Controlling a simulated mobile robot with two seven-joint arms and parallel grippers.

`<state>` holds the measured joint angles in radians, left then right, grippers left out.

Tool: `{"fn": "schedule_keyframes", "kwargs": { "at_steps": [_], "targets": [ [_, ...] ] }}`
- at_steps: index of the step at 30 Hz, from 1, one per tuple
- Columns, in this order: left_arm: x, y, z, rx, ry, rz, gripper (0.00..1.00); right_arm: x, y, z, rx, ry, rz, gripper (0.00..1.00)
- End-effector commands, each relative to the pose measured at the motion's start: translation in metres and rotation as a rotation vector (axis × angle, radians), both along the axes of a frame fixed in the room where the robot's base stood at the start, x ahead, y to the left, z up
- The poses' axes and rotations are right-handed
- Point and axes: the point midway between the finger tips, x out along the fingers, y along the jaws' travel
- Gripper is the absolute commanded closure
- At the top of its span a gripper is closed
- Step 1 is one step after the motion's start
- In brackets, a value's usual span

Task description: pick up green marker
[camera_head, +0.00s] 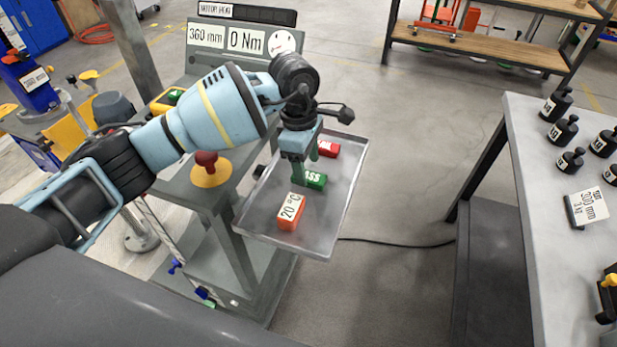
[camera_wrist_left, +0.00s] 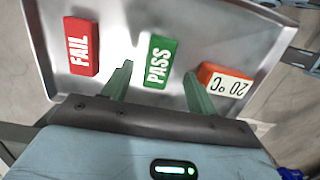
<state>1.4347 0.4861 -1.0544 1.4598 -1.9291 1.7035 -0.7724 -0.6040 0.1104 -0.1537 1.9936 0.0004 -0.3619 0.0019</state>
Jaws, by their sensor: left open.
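The green marker, a small block labelled PASS (camera_head: 314,181), lies on the metal tray (camera_head: 259,226), between a red block (camera_head: 328,149) and an orange block (camera_head: 291,211). My left gripper (camera_head: 306,165) is open over the tray at the green marker and hides part of it. In the left wrist view the green marker (camera_wrist_left: 158,62) shows between the two green fingers (camera_wrist_left: 158,74), with a gap on each side. I cannot tell whether the fingertips are level with it. My right gripper is not in view.
In the left wrist view the red block reads FAIL (camera_wrist_left: 81,46) and the orange one reads 20 °C (camera_wrist_left: 225,80). A grey stand with a 0 Nm sign (camera_head: 246,40) is behind the arm. A table (camera_head: 525,150) with several black weights stands at right.

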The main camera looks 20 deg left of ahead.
Motion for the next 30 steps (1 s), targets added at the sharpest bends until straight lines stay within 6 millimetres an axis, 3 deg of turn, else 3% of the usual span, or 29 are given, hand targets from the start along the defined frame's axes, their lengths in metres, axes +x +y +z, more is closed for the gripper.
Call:
{"fn": "schedule_keyframes", "kwargs": {
  "at_steps": [6,15,26,30],
  "targets": [
    [0.001,-0.002,-0.025,-0.001,-0.001,0.001,0.42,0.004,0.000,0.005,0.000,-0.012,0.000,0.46],
    [0.001,-0.002,-0.029,0.000,-0.001,0.000,0.43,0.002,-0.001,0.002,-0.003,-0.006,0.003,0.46],
    [0.001,-0.002,-0.028,0.000,-0.001,0.000,0.90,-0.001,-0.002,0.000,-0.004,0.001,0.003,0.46],
    [0.001,-0.002,-0.028,0.000,-0.002,0.000,0.91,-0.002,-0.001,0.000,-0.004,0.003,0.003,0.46]
  ]
}}
